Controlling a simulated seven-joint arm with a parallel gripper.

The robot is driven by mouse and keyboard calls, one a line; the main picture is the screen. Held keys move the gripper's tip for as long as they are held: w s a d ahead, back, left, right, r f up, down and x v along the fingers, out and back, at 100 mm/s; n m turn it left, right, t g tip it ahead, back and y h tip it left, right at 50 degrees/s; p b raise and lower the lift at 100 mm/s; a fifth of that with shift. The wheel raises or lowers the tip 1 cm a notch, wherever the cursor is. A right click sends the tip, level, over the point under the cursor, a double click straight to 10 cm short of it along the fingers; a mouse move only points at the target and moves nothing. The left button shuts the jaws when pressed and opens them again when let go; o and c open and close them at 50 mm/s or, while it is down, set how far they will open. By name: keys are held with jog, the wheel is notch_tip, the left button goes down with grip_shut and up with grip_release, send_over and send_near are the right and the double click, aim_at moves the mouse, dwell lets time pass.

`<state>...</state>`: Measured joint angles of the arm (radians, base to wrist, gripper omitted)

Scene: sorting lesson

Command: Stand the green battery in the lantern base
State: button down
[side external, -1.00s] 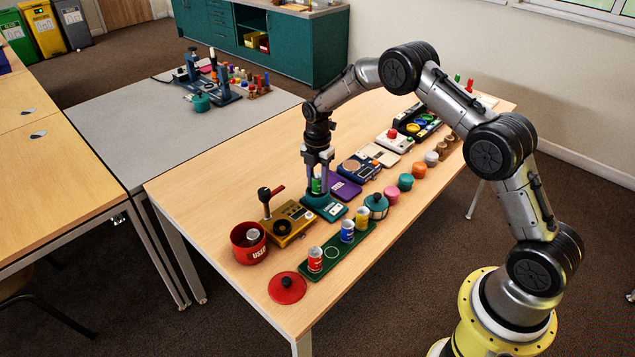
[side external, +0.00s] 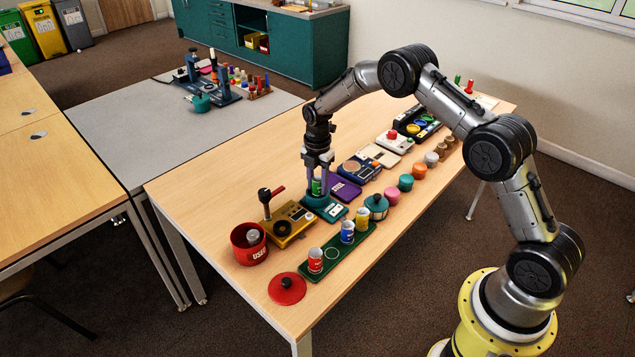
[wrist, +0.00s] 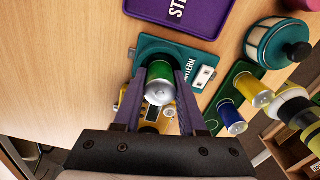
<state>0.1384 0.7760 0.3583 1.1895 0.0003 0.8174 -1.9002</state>
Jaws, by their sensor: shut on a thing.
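The green battery (side external: 317,187) is upright between the fingers of my gripper (side external: 318,184), which is shut on it. In the wrist view the silver end of the green battery (wrist: 160,93) faces the camera, between the fingertips (wrist: 160,80). The teal lantern base (side external: 328,210) lies directly below the battery. Its label and a white switch plate show in the wrist view (wrist: 205,76). The battery and fingers hide the part of the base under them. I cannot tell whether the battery's lower end touches the base.
A green tray (side external: 331,253) with red, blue and yellow batteries stands in front. A teal lidded lantern piece (side external: 376,205) is right of the base. A yellow device (side external: 289,224) with a lever and a red bin (side external: 249,244) are left. A purple tray (side external: 345,189) is close behind.

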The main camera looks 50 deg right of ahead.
aim_at(318, 178)
jog(key=shift+f, duration=0.4)
jog(key=shift+s+f, duration=0.1)
jog(key=shift+f, duration=0.15)
jog(key=c, duration=0.8)
grip_release()
jog(key=shift+o, duration=0.2)
jog(key=shift+s+f, duration=0.1)
jog(key=shift+w+r, duration=0.2)
jog(key=shift+r, duration=3.85)
jog(key=shift+s+r, duration=0.1)
jog(key=shift+r, duration=1.7)
jog(key=shift+r, duration=0.1)
